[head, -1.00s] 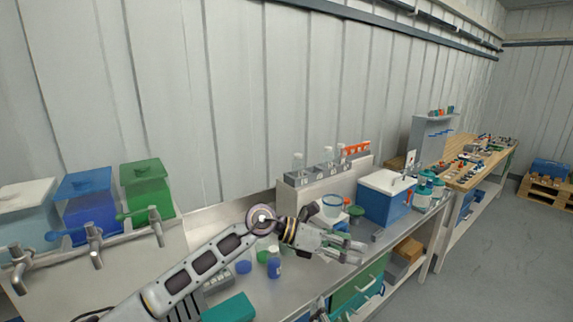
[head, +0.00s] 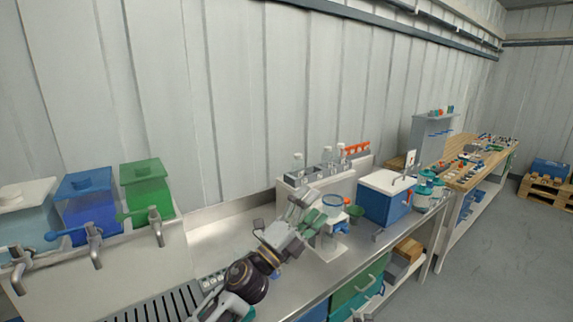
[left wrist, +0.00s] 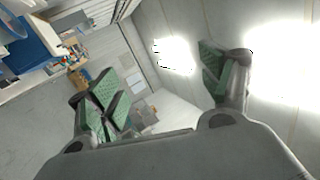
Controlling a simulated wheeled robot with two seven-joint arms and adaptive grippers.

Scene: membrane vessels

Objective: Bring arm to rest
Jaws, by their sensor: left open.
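My left gripper (head: 308,212) is raised over the steel bench, in front of the grey rack with bottles. Its green-padded fingers are spread and point up and away. In the left wrist view the fingers of the gripper (left wrist: 163,85) stand wide apart with nothing between them. My left arm comes up from the bottom of the head view, bent at the wrist, and hides part of the bench top behind it. I do not see my right gripper.
The steel bench (head: 232,239) runs along the wall. A blue cool box (head: 384,207) with a white lid stands right of the gripper. A grey rack (head: 318,178) holds bottles. Blue (head: 88,212) and green (head: 148,198) tanks with taps stand left. A wooden bench (head: 480,165) is farther right.

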